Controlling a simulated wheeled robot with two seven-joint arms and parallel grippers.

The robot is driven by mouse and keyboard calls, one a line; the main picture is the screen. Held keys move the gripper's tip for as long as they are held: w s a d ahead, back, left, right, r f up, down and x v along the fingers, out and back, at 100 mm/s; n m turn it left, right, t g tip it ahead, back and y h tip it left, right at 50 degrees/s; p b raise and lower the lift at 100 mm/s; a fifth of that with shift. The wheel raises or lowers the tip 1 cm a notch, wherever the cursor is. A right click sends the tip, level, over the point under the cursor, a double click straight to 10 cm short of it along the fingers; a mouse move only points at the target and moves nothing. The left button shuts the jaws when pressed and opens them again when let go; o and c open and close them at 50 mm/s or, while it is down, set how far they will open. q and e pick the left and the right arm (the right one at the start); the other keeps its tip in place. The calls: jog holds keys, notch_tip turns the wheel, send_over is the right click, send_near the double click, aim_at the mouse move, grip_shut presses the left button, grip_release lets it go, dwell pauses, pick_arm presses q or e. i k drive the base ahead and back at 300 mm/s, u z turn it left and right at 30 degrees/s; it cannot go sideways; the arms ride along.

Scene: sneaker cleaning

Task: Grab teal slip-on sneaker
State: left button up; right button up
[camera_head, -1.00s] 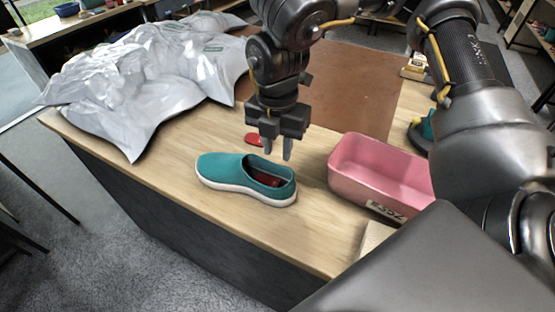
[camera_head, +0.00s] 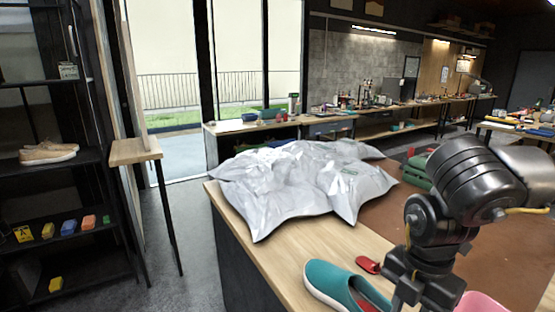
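The teal slip-on sneaker (camera_head: 331,283) lies on the wooden table at the bottom of the head view, with a white sole and red inside its opening. Its lower part is cut off by the picture edge. My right gripper (camera_head: 406,298) points down at the sneaker's right, heel end, partly overlapping it in the picture. Its fingertips are at or below the bottom edge, so I cannot tell whether they are open or touch the sneaker. My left gripper is not in view.
Silvery plastic bags (camera_head: 300,185) cover the table's far left. A small red object (camera_head: 368,265) lies behind the sneaker. A pink bin (camera_head: 482,303) shows at the bottom edge, right of the gripper. A black shelf (camera_head: 60,155) with tan shoes (camera_head: 48,153) stands at the left.

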aim_at(339, 289)
jog(key=k, duration=1.7)
